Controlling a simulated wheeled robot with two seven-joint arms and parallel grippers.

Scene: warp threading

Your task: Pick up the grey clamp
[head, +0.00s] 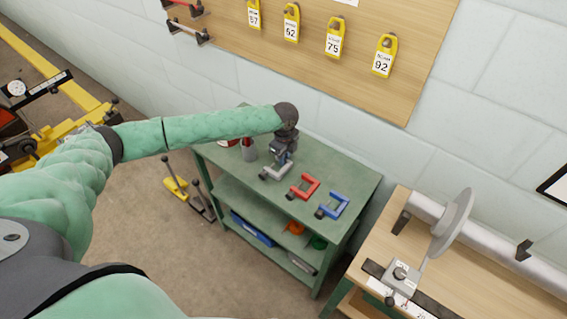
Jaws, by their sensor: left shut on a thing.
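The grey clamp (275,169) is a C-shaped piece at the left of the row of clamps on the green bench (336,172). My left gripper (284,153) points down over it from above, its fingers shut on the clamp's back part. The fingertips are small and partly hidden by the wrist. I cannot tell whether the clamp touches the bench top. A red clamp (303,187) and a blue clamp (333,205) lie to its right, apart from it. My right gripper is not in view.
A wooden bench (495,267) with a grey pipe is at the right. Yellow numbered tags (334,40) hang on the wall board. The bench's lower shelves hold several items.

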